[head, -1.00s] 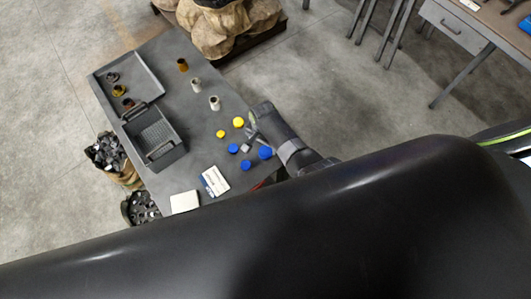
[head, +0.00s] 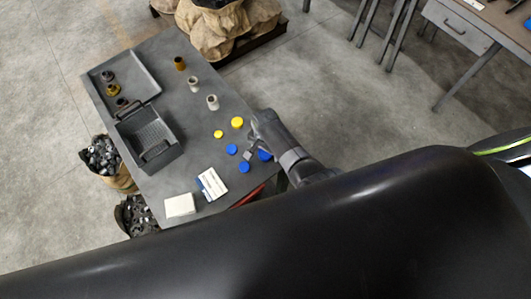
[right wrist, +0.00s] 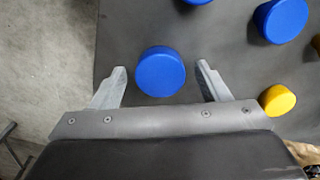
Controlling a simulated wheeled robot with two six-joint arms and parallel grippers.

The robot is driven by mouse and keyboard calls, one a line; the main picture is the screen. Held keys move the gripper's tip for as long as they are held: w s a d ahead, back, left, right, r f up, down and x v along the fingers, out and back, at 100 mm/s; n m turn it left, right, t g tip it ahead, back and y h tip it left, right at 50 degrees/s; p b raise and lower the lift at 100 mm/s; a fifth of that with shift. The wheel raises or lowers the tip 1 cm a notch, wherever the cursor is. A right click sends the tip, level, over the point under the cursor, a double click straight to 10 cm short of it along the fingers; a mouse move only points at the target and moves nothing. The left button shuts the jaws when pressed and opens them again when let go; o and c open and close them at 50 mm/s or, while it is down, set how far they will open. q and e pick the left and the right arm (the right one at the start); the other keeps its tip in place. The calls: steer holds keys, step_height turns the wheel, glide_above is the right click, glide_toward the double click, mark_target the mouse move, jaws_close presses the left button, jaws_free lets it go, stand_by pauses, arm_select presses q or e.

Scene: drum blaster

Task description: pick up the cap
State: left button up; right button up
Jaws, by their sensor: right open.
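Several caps lie on the grey table (head: 225,85). My right gripper (head: 254,150) is open above the table's right side. In the right wrist view, a blue cap (right wrist: 160,71) lies between the spread fingers (right wrist: 160,80), with a gap on each side. In the head view this seems to be the blue cap (head: 265,156) partly hidden by the gripper. Two other blue caps (head: 231,149) (head: 243,167) lie to its left. A larger yellow cap (head: 237,122) and a smaller yellow cap (head: 218,134) lie farther back. My left gripper is not in view.
A dark basket (head: 174,159) and a shallow tray (head: 150,83) stand on the table's left side. Pale cylinders (head: 212,102) stand behind the caps. A printed card (head: 212,184) and a white block (head: 180,206) lie near the front. My own dark body covers the lower picture.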

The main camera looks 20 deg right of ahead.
steer(key=c, duration=1)
